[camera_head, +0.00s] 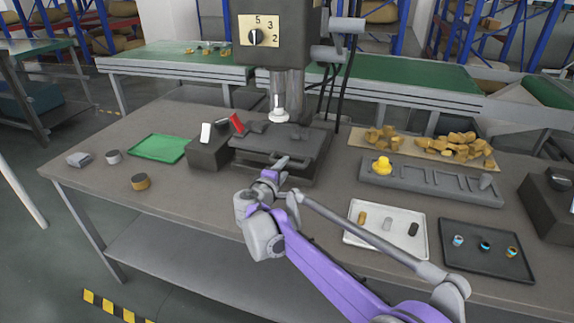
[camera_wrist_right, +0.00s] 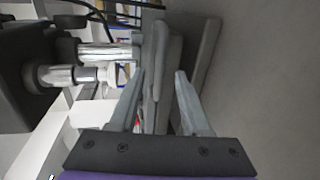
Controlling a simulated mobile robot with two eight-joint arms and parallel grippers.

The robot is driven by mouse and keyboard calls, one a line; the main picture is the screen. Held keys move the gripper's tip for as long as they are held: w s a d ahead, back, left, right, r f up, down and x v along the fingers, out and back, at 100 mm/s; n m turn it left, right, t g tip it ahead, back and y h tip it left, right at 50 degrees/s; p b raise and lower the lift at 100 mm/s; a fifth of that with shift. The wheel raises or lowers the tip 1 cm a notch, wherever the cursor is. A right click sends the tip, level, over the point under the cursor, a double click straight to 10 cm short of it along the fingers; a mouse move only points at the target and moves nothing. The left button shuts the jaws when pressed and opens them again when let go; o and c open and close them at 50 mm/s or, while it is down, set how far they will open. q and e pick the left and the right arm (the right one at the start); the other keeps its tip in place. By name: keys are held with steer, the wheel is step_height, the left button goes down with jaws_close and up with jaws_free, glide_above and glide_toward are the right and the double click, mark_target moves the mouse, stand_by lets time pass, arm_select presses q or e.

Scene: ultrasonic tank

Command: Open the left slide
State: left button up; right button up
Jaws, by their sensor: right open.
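A dark grey fixture (camera_head: 310,141) stands on the table under the machine head, with flat plates on top and a bar along its front. I cannot tell for sure which part is the left slide. My right gripper (camera_head: 283,167) is at the front of this fixture, at the end of my purple arm. In the right wrist view my right gripper (camera_wrist_right: 160,73) is open, and a long grey bar (camera_wrist_right: 162,60) of the fixture lies between its fingers. I cannot tell whether the fingers touch it. My left gripper is not in view.
A dark box (camera_head: 208,153) with a white and a red switch stands left of the fixture. A green tray (camera_head: 159,140) lies further left. A grey slotted rack (camera_head: 430,190), a white tray (camera_head: 385,241) and a black tray (camera_head: 455,264) lie to the right. The machine head (camera_head: 270,55) hangs above.

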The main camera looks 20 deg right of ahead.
mark_target(287, 164)
steer(key=x, duration=0.5)
jaws_close()
steer(key=shift+s+a, duration=0.1)
stand_by(1.3)
